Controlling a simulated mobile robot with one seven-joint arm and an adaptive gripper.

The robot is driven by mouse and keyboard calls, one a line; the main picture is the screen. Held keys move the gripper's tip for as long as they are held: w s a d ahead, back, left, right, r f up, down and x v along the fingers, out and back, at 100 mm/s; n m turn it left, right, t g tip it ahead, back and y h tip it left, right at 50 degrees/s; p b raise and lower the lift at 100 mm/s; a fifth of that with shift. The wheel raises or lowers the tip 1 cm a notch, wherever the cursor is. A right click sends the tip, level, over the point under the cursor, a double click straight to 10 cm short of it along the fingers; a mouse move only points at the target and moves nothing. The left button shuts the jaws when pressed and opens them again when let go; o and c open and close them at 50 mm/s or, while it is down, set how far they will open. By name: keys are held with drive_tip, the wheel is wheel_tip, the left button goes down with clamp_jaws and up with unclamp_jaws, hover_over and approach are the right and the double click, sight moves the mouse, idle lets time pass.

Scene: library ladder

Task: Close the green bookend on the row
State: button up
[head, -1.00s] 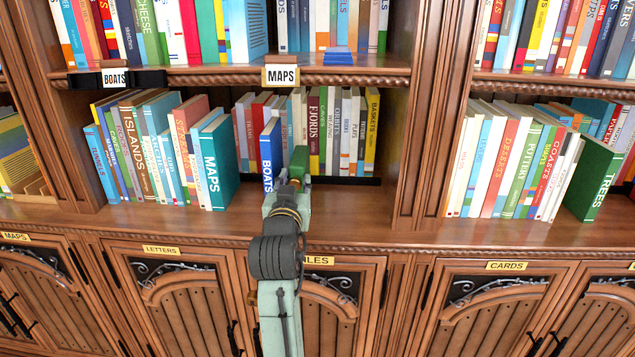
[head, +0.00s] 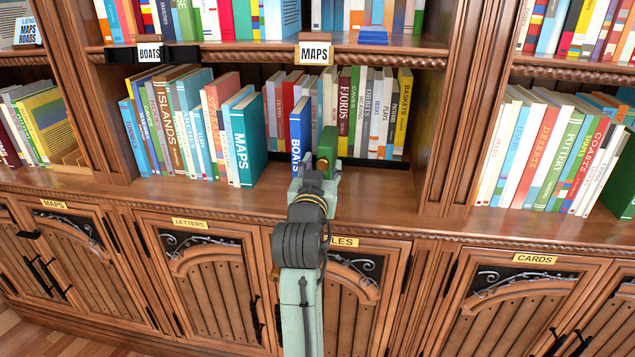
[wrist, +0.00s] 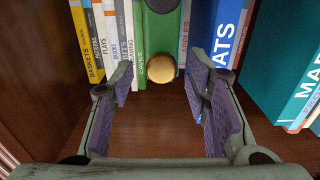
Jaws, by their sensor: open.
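The green bookend (head: 327,144) stands on the middle lower shelf in front of the row of books (head: 375,112). It has a round gold knob. My gripper (head: 317,180) is just in front of it. In the wrist view my gripper (wrist: 163,88) is open, its fingers to either side of the gold knob (wrist: 161,68), with the green bookend (wrist: 162,28) just beyond. I see no clear contact. The blue BOATS book (head: 298,138) stands close to the left of the bookend and also shows in the wrist view (wrist: 222,32).
The teal MAPS book (head: 250,140) ends another row to the left, with bare shelf in front. A wooden upright (head: 465,110) bounds the bay at right. The upper shelf edge, with its MAPS sign (head: 314,52), lies above. Cabinet doors (head: 205,285) are below.

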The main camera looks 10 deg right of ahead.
drive_tip(key=v, duration=0.9)
drive_tip(key=shift+s, duration=0.35)
drive_tip(key=shift+a, duration=0.1)
